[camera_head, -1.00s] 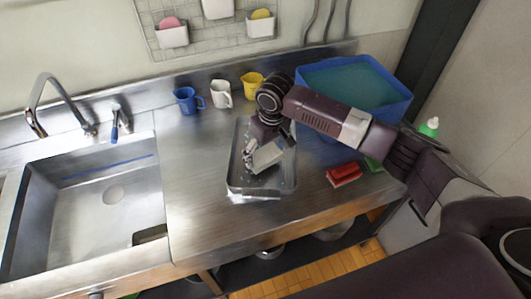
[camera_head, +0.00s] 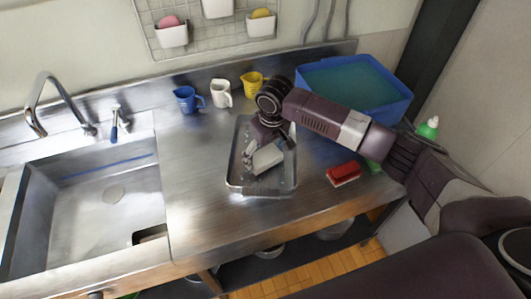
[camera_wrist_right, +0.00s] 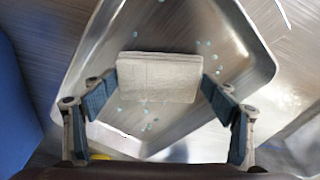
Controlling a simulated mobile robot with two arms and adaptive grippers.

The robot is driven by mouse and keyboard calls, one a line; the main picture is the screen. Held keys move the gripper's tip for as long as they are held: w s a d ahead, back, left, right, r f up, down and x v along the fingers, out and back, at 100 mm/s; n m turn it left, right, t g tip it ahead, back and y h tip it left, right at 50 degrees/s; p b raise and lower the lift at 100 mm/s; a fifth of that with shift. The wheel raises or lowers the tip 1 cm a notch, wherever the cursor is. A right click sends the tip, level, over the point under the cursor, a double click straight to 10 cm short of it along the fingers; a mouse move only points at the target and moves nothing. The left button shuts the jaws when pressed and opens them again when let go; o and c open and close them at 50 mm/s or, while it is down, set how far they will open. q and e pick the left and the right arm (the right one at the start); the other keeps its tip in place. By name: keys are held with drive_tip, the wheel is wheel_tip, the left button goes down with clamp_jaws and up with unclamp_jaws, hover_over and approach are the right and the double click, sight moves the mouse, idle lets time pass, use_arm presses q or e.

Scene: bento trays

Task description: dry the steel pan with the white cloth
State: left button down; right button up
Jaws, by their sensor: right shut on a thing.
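The steel pan (camera_head: 283,182) is a rectangular tray lying on the steel counter, right of the sink. My right gripper (camera_head: 263,157) reaches down into it, shut on the folded white cloth (camera_head: 268,159). In the right wrist view the cloth (camera_wrist_right: 158,78) is pinched between the two blue-padded fingers, over the pan's floor. Several pale blue water drops (camera_wrist_right: 150,125) show on the pan (camera_wrist_right: 215,128) around the cloth. I cannot tell whether the cloth touches the pan's floor. My left gripper is not in view.
The sink (camera_head: 85,205) is at left. A blue cup (camera_head: 186,99), a white cup (camera_head: 221,94) and a yellow cup (camera_head: 252,84) stand behind the pan. A blue water-filled tub (camera_head: 355,85) and a red sponge (camera_head: 343,173) are to its right. The counter left of the pan is clear.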

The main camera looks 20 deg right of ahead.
drive_tip(key=shift+f, duration=0.5)
